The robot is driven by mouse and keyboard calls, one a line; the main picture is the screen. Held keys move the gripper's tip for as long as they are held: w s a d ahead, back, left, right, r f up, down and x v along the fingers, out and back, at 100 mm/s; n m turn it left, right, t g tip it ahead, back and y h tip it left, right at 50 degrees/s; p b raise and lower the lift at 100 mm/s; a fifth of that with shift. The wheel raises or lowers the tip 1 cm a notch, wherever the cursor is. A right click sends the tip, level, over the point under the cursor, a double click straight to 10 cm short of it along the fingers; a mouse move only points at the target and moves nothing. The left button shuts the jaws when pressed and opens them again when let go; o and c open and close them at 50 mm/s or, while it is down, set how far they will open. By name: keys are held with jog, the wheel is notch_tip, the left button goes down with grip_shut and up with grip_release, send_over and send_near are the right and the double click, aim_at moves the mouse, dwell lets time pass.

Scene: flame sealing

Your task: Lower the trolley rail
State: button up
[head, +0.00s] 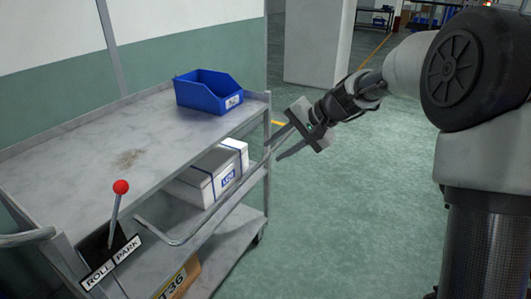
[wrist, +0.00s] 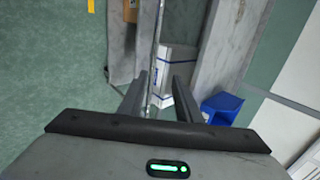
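The trolley (head: 75,160) is a grey metal cart with shelves, on the left of the head view. Its rail (head: 172,241) is a thin grey bar with a bent near end, running along the open side below the top shelf's edge. My gripper (head: 274,152) is at the rail's far end, by the far corner post. In the wrist view my gripper (wrist: 160,78) has its fingers apart. The rail (wrist: 156,45) passes as a thin bar in line with the gap between them. I cannot tell whether a finger touches it.
A blue bin (head: 208,92) stands on the top shelf. A white box (head: 212,175) with blue straps sits on the shelf behind the rail. A red-knobbed lever (head: 120,188) rises at the near end by a ROLL/PARK plate (head: 110,263). Green floor right of the trolley is clear.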

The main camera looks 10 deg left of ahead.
jog(key=p+v, duration=0.1)
jog(key=v, duration=0.7)
jog(key=shift+d, duration=0.15)
jog(key=shift+s+r, duration=0.1)
jog(key=shift+r, duration=0.05)
